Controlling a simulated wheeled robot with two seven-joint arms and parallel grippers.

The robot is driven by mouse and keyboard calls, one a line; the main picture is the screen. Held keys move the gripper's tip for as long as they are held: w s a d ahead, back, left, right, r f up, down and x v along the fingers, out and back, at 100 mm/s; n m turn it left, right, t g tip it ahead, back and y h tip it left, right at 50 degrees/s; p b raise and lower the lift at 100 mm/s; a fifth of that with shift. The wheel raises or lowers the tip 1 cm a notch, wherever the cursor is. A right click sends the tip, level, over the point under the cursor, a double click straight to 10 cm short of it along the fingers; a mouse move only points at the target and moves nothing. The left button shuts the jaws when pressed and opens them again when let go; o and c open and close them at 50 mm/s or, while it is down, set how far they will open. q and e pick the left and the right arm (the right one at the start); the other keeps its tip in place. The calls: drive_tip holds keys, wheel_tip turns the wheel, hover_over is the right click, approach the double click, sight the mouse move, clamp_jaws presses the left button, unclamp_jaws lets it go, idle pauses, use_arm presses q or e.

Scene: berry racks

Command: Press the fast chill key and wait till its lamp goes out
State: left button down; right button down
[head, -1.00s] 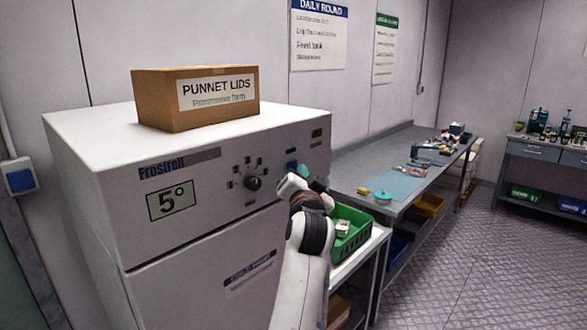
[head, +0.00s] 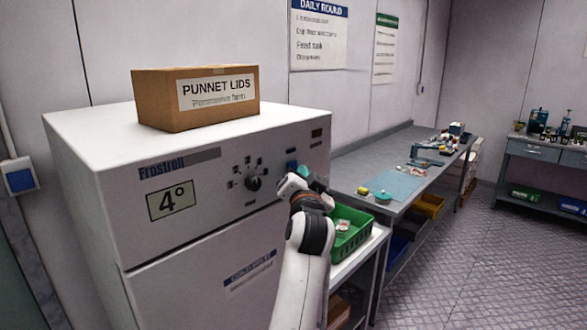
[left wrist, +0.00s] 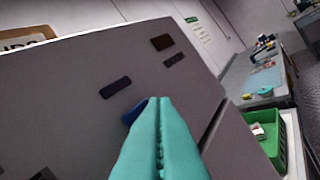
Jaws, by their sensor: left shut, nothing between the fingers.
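The white chiller (head: 200,240) stands at the left, its display (head: 172,200) reading 4°. The blue key (head: 291,164) sits on its upper right front under a small dark label; it also shows in the left wrist view (left wrist: 131,113), partly hidden behind my fingertips. A small lamp window (head: 316,133) above right of it looks dark brown, with no clear glow; it shows too in the left wrist view (left wrist: 162,42). My left gripper (head: 304,171), with teal fingers, is shut and empty, its tips at or just beside the key. I cannot tell whether they touch. My right gripper is out of view.
A cardboard box (head: 195,97) marked PUNNET LIDS sits on the chiller. A round knob (head: 254,183) is left of the key. A green crate (head: 350,243) stands on a low stand to the right, close to my left arm. A long bench (head: 362,161) runs behind.

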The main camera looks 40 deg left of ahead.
use_arm(q)
drive_tip(key=shift+a, duration=0.15)
drive_tip(key=shift+a, duration=0.35)
drive_tip(key=shift+a+p, duration=0.4)
idle(0.7)
drive_tip(key=shift+d, duration=0.85)
drive_tip(key=shift+d, duration=0.1)
drive_tip(key=shift+s+d+b, duration=0.15)
drive_tip(key=shift+d+b, duration=0.1)
drive_tip(key=shift+d, duration=0.95)
drive_tip(key=shift+s+d+b, duration=0.1)
drive_tip(key=shift+d+b, duration=0.1)
drive_tip(key=shift+d, duration=1)
